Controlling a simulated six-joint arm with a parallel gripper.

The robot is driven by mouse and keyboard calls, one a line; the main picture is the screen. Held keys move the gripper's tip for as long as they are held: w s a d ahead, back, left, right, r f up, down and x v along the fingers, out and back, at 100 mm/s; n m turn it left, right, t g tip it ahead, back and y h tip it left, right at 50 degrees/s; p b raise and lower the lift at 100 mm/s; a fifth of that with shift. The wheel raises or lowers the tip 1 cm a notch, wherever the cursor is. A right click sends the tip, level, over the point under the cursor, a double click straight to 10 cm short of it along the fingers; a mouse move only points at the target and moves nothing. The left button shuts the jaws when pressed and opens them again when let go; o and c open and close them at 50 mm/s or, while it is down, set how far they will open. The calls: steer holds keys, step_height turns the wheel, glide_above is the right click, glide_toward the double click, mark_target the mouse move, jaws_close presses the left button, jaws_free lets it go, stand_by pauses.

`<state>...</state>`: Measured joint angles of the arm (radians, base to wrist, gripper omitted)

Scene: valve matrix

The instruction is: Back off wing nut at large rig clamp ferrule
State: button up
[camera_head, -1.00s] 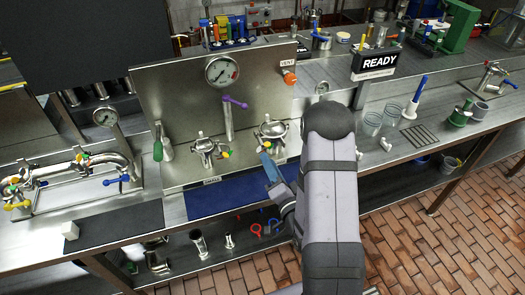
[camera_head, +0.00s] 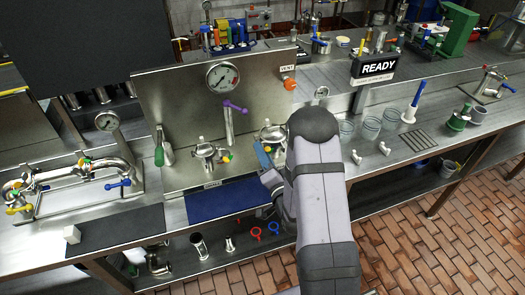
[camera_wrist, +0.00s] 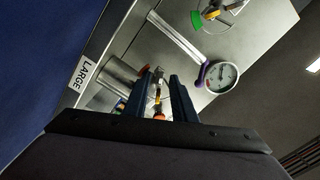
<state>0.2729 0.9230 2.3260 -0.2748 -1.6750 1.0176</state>
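The large rig clamp ferrule (camera_head: 270,133) stands against the steel panel in the head view, partly hidden by my arm. In the wrist view its steel body (camera_wrist: 118,74) is beside the "LARGE" label (camera_wrist: 83,77). A bolt with a yellow-orange part, apparently the wing nut (camera_wrist: 158,92), shows between my two blue fingers. My gripper (camera_wrist: 158,80) is open, with the fingers apart on either side of that part. I cannot tell whether they touch it. In the head view a blue finger of my gripper (camera_head: 262,156) is just left of and below the ferrule.
The small rig ferrule (camera_head: 206,153) stands to the left. A purple-handled valve (camera_head: 235,107) and a pressure gauge (camera_head: 223,76) are behind. A blue mat (camera_head: 220,200) in front is clear. Glass beakers (camera_head: 370,127) stand to the right of my arm.

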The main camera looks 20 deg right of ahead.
steer(key=shift+w, duration=0.15)
jaws_close()
steer(key=shift+f+n+b, duration=0.1)
steer(key=shift+n+b, duration=0.2)
steer(key=shift+b, duration=0.05)
steer(key=n+b, duration=0.3)
steer(key=n, duration=0.1)
steer(key=shift+f+b, duration=0.15)
steer(key=shift+b, duration=0.2)
steer(key=n+b, duration=0.4)
steer(key=n, duration=0.1)
steer(key=shift+d+n, duration=0.15)
steer(key=shift+n, duration=0.25)
